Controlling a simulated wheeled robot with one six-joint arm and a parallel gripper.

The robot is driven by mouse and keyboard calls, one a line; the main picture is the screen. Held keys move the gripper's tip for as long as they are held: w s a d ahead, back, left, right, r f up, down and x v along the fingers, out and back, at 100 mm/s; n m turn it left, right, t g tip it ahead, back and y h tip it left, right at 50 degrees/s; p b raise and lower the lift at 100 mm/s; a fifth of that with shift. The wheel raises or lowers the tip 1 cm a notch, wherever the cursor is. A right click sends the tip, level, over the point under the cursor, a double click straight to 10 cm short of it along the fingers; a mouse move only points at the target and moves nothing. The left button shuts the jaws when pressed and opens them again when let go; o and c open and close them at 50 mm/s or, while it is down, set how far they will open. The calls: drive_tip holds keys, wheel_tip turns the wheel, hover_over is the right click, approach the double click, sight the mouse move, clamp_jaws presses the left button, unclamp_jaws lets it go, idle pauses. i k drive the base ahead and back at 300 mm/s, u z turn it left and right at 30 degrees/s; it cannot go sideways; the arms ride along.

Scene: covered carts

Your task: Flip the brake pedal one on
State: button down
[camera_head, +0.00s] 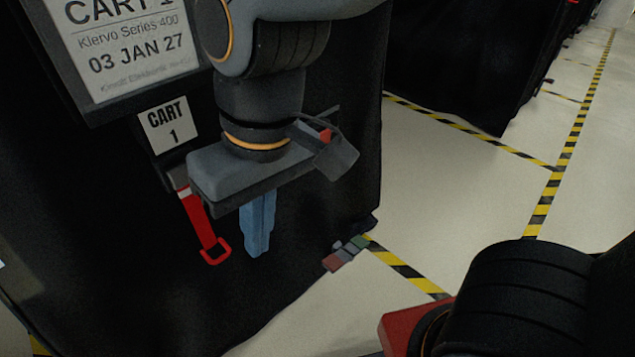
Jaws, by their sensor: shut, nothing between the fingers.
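A black-covered cart (120,260) with a "CART 1" label (168,124) fills the left of the head view. At its lower right corner, near the floor, sits a small pedal cluster (347,252) with reddish, grey and green parts. I take it to be the brake pedal of cart one; whether it is on or off cannot be told. My gripper (257,250) points down in front of the cover, its blue fingers shut together and empty. In the picture it is up and left of the pedal, apart from it.
A red strap with a loop (205,228) hangs on the cart just left of my fingers. A large sign (130,50) is above. Another black-covered cart (455,65) stands behind. Pale floor with yellow-black tape (540,215) is open at the right.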

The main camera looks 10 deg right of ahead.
sight(344, 255)
drive_tip(key=z, duration=1.35)
drive_tip(key=k, duration=0.35)
drive_tip(key=u, duration=1.3)
